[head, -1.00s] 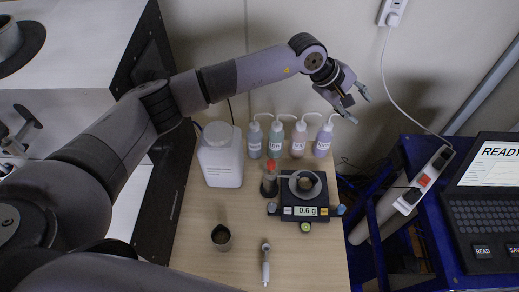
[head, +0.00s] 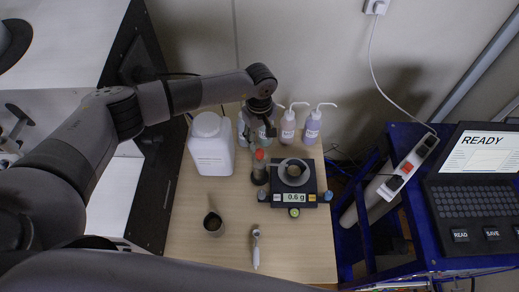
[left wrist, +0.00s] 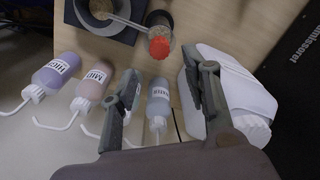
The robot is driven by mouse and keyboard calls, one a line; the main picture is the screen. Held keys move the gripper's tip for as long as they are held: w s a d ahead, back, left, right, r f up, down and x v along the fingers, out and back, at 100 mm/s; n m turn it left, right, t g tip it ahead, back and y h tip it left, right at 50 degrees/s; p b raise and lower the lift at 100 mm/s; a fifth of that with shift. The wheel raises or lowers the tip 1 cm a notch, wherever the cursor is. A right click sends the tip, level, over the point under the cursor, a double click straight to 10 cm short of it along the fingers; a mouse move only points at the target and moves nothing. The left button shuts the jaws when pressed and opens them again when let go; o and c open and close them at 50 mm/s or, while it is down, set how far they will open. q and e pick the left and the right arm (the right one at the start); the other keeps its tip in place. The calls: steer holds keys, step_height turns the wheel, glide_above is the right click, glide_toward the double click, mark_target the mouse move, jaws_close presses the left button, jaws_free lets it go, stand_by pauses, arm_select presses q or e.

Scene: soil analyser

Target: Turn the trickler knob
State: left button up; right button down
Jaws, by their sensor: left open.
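The trickler (head: 259,174) stands upright on the wooden bench, left of the balance, with a red knob (head: 259,155) on top. The red knob also shows in the left wrist view (left wrist: 159,47), beyond the gap between the fingertips. My left gripper (head: 258,136) is open and empty, over the row of wash bottles behind the trickler, apart from the knob. Its open fingers show in the left wrist view (left wrist: 160,68). The balance (head: 294,187) carries a cup (head: 294,172) and reads 0.6 g. My right gripper is not in view.
Wash bottles (head: 287,126) line the back of the bench, one partly hidden by my gripper. A white jug (head: 211,150) stands left of the trickler. A laptop (head: 475,185) reads READY at right.

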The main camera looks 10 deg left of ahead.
mark_target(260, 151)
arm_select(q)
step_height(260, 151, down, 7)
steer(key=shift+d+r+b, duration=0.1)
steer(key=shift+r+b, duration=0.05)
steer(key=shift+b, duration=1.1)
steer(key=shift+f, duration=0.5)
steer(key=shift+c, duration=0.3)
jaws_close()
